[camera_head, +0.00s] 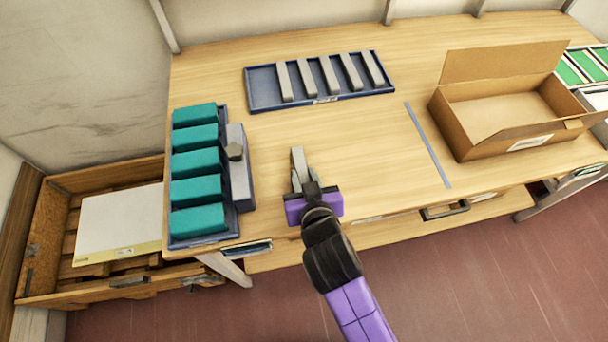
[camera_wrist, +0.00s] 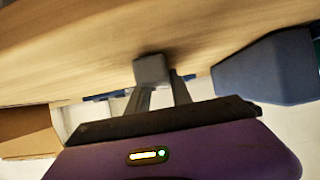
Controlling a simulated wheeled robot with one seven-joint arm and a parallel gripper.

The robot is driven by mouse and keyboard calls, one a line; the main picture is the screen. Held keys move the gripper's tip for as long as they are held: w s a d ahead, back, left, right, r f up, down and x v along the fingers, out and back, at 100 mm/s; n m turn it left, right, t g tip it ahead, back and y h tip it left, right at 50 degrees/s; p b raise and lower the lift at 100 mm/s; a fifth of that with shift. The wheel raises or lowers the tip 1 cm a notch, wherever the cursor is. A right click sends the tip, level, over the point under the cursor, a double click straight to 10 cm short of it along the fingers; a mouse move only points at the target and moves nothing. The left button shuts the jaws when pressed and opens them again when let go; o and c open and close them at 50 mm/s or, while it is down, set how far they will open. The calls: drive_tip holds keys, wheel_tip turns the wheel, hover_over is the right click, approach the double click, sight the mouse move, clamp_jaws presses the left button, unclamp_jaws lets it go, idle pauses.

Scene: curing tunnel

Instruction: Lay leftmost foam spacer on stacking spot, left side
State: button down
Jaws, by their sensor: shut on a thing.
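My gripper (camera_head: 299,180) is over the front part of the wooden table, left of its middle. It is shut on a grey foam spacer (camera_head: 297,158). In the wrist view the spacer's grey end (camera_wrist: 151,70) shows between the two fingers, close to the tabletop; I cannot tell whether it touches. A blue tray (camera_head: 263,94) at the back holds several more grey spacers, with a bare stretch at its left end. I cannot make out a marked stacking spot for certain.
A blue tray (camera_head: 215,238) of several teal blocks (camera_head: 197,163) stands left, with a grey-blue block (camera_head: 239,182) and knob alongside. An open cardboard box (camera_head: 470,140) stands right, beyond a blue-grey strip (camera_head: 428,145). A wooden crate (camera_head: 33,240) is at lower left. The table's middle is clear.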

drive_tip(key=shift+f, duration=0.25)
drive_tip(key=c, duration=1.1)
unclamp_jaws()
drive_tip(key=shift+r, duration=0.1)
drive_tip(key=shift+c, duration=0.2)
drive_tip(key=shift+r, duration=0.25)
drive_tip(key=v, duration=1.2)
drive_tip(key=shift+b, duration=0.4)
